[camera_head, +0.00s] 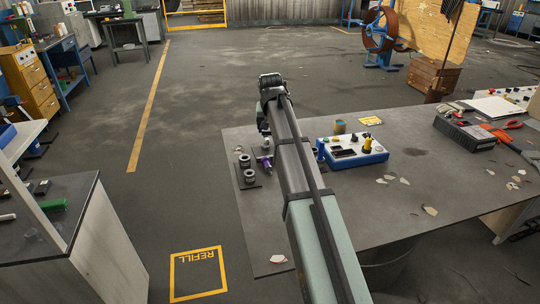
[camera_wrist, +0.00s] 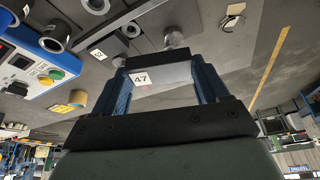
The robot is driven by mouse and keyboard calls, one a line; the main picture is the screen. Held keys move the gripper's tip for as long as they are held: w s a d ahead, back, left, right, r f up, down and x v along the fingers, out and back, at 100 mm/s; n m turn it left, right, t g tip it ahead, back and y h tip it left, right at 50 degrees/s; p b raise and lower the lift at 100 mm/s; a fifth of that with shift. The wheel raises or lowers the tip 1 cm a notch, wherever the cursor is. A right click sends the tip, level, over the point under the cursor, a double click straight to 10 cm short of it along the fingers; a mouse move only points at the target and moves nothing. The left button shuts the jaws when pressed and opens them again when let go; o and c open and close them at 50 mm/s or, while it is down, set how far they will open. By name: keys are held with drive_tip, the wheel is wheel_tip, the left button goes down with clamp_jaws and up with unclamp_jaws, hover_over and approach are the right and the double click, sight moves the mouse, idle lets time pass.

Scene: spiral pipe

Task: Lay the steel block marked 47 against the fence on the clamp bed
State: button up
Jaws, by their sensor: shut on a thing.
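The steel block marked 47 (camera_wrist: 165,76) is between the two blue fingers of my gripper (camera_wrist: 160,82) in the wrist view. Its white label faces the camera. A dark bar (camera_wrist: 158,61) shows right beyond the block; I cannot tell whether it is the fence or whether the block touches it. In the head view my gripper (camera_head: 265,160) is at the left part of the table, mostly hidden by my arm, and the block cannot be made out there. The clamp bed is not clearly shown.
Metal rings (camera_head: 249,176) stand on a dark plate left of my gripper on the grey table (camera_head: 420,215). A blue and white control box (camera_head: 352,151) stands to the right.

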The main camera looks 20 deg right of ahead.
sight(270, 153)
drive_tip(key=shift+w+r+n+y, duration=0.1)
drive_tip(key=shift+w+n+y, duration=0.2)
drive_tip(key=shift+n, duration=0.7)
drive_tip(key=shift+n+y, duration=0.3)
drive_tip(key=shift+n, duration=0.4)
drive_tip(key=shift+f, duration=5)
drive_tip(key=shift+f, duration=0.15)
drive_tip(key=o, duration=1.5)
drive_tip(key=v, duration=1.2)
